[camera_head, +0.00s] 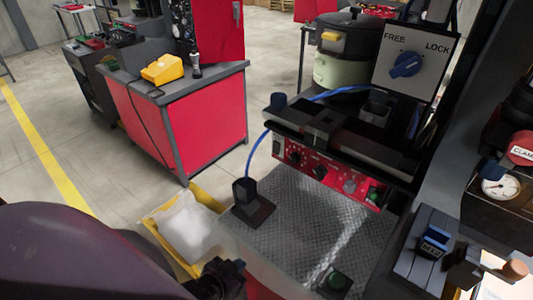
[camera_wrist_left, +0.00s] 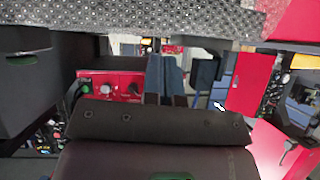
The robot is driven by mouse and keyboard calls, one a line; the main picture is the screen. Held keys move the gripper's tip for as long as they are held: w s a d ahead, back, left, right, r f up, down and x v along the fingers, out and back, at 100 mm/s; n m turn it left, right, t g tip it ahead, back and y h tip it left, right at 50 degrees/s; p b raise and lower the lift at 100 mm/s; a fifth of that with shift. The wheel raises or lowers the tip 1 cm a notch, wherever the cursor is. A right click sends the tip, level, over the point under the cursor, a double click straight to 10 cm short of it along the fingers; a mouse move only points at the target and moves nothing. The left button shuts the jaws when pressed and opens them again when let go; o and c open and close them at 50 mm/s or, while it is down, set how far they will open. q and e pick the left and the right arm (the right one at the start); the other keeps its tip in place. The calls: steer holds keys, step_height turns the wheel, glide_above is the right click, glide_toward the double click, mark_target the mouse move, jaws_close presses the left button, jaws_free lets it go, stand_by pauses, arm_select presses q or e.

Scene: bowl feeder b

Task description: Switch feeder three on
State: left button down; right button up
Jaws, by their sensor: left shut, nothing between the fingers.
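A red control panel (camera_head: 322,170) with several knobs and a green switch or button (camera_head: 374,195) at its right end runs along the front of the feeder bench. I cannot read which feeder is number three. A red panel with knobs (camera_wrist_left: 122,84) also shows in the left wrist view, with a green part at its left. My left gripper (camera_head: 228,272) is at the lower middle of the head view, apart from and below the panel. Its fingers (camera_wrist_left: 166,78) show shut and empty in the wrist view. My right gripper is not in view.
A bowl feeder (camera_head: 342,70) stands behind the panel, beside a FREE/LOCK plate with a blue knob (camera_head: 406,65). A yellow bin (camera_head: 157,231) is at left.

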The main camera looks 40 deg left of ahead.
arm_select(q)
steer(key=shift+d, duration=0.1)
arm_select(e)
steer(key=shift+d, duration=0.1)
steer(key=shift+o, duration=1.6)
arm_select(q)
steer(key=w+a+r+n+t+b, duration=0.2)
steer(key=w+a+r+n, duration=0.3)
steer(key=w+r+n, duration=0.2)
steer(key=w+a+r+n+t+h+b, duration=0.1)
steer(key=w+a+r+n+t+b, duration=0.1)
steer(key=w+a+r+n, duration=0.4)
steer(key=shift+w+a+r+n+t+h, duration=0.25)
steer(key=shift+w+r+n+t, duration=0.25)
steer(key=shift+w+n, duration=1.5)
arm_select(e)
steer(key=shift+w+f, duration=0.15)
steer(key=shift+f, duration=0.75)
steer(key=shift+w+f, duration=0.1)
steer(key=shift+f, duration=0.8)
arm_select(q)
steer(key=shift+s+n, duration=0.6)
